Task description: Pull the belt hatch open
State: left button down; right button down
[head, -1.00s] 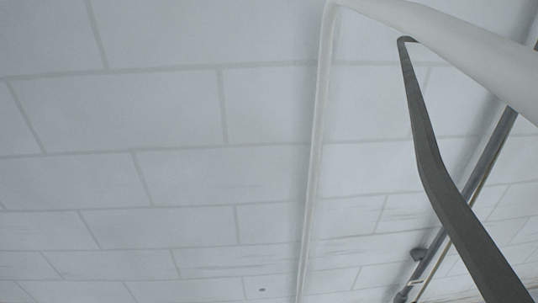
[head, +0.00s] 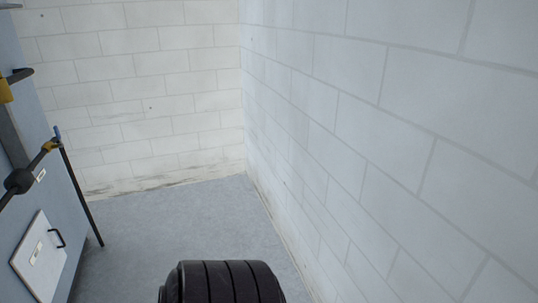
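A white hatch panel (head: 40,256) with a small black handle (head: 57,238) is set low in the side of a blue-grey machine (head: 60,180) at the left edge of the head view. It looks shut, flush with the machine's side. Neither of my grippers shows in this view. Nothing touches the handle.
A white block wall (head: 400,130) runs along the right and meets the back wall (head: 150,90) in a corner. Grey floor (head: 180,225) lies clear between machine and wall. A dark pipe (head: 80,190) with a yellow fitting slants down beside the machine. A black ribbed shape (head: 225,284) fills the bottom middle.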

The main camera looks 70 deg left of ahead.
aim_at(39, 259)
jog(key=k+j+u, duration=0.1)
jog(key=u, duration=3.95)
jog(key=i+l+u, duration=0.1)
jog(key=i+l, duration=0.1)
jog(key=i, duration=0.05)
